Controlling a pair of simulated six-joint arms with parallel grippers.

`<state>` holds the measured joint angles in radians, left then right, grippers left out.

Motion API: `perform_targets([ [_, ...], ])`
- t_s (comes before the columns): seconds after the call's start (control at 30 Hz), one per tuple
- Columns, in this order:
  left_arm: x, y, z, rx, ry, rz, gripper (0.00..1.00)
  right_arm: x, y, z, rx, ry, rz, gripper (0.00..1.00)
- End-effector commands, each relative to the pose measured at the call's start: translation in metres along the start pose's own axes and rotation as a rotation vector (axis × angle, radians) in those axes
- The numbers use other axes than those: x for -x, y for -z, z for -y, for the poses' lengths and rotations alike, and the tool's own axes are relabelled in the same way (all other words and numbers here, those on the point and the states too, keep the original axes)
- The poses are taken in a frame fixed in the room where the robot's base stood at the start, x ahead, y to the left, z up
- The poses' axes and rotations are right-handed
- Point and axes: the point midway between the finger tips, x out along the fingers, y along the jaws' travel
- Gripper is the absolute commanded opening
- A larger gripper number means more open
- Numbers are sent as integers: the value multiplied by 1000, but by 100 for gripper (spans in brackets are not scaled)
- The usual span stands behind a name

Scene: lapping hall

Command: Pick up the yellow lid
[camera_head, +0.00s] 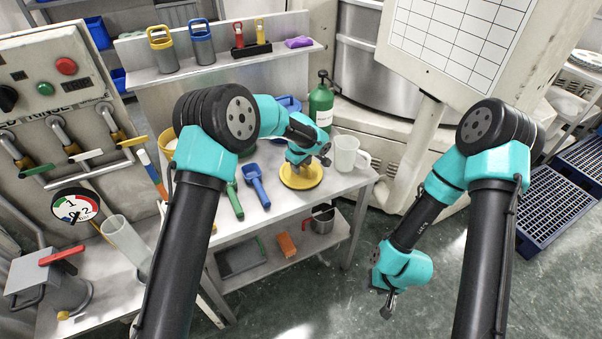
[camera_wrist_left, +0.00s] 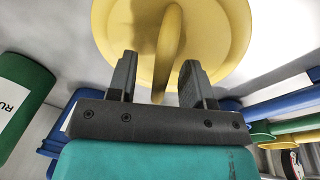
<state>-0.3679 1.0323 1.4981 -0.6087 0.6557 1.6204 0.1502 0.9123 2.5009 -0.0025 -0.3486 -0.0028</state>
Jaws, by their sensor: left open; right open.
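The yellow lid (camera_head: 313,180) lies on the metal bench, near its right side. In the left wrist view the round yellow lid (camera_wrist_left: 215,25) fills the top middle, with a raised ridge-like handle across it. My left gripper (camera_head: 301,166) is over the lid, its far parts partly hidden by the arm. In the left wrist view my left gripper (camera_wrist_left: 157,80) is open, one finger on each side of the handle, with gaps visible. My right gripper (camera_head: 388,303) is open and empty, hanging over the floor to the right of the bench.
A green bottle (camera_head: 321,106) and a white jug (camera_head: 345,153) stand close behind and right of the lid. A blue scoop (camera_head: 257,186) and a green scoop (camera_head: 234,200) lie left of it.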

Motion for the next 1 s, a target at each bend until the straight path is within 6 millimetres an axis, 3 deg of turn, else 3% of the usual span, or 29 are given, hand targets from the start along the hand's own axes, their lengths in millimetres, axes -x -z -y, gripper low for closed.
perform_targets([
  [0.17,0,0,0,0,0,0,44,0,0,0,0,0,0,43],
  [0.63,0,0,0,0,0,0,0,0,0,0,0,0,0,43],
  [1.0,1,0,0,0,0,0,0,0,0,0,0,0,0,43],
])
